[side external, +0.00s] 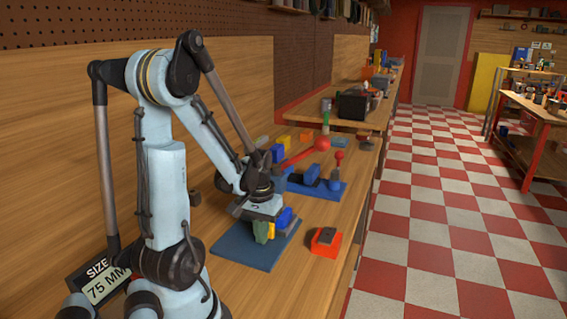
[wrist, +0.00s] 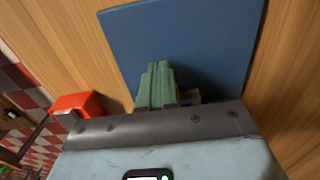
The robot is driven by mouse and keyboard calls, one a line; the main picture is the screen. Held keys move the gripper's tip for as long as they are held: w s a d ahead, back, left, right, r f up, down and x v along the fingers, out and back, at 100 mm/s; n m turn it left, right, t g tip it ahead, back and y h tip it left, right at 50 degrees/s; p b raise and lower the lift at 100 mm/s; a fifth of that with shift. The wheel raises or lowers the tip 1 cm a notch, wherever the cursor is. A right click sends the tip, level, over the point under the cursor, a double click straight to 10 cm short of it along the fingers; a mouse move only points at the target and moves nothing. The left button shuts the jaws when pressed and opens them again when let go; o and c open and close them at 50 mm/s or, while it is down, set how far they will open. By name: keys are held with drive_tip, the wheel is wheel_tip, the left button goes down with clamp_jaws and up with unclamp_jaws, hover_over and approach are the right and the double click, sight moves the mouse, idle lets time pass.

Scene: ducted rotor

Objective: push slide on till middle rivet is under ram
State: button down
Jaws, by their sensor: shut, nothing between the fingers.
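My gripper (side external: 260,238) is over the blue mat (side external: 230,248). In the wrist view its green fingers (wrist: 156,72) are closed together with nothing between them, and the mat (wrist: 185,35) fills the area beyond. A press stands farther back on a blue base (side external: 328,191), with a long red lever (side external: 300,156) and a blue block (side external: 312,174). A red-knobbed upright (side external: 338,158) stands at the base's right part. My gripper is well apart from this press. I cannot make out the slide, the rivets or the ram clearly.
A yellow piece (side external: 271,230) and a blue piece (side external: 284,217) show close beside my gripper. An orange-red tray (side external: 316,248) holding a dark piece (side external: 327,235) stands right of the mat. Several small coloured blocks lie behind the press. A "75 MM" size sign stands front left.

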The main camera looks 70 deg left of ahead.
drive_tip(key=shift+r, duration=0.1)
wheel_tip(320, 180, up, 8)
idle(0.9)
drive_tip(key=w+d+r+m+t, duration=0.1)
drive_tip(key=w+d+m+t, duration=0.2)
drive_tip(key=d, duration=0.7)
drive_tip(key=w+d+r+m+t, duration=0.2)
drive_tip(key=w+d+m+t, duration=0.2)
drive_tip(key=d, duration=0.6)
drive_tip(key=shift+w+r+m, duration=0.2)
drive_tip(key=shift+w+m, duration=0.75)
drive_tip(key=shift+m, duration=0.05)
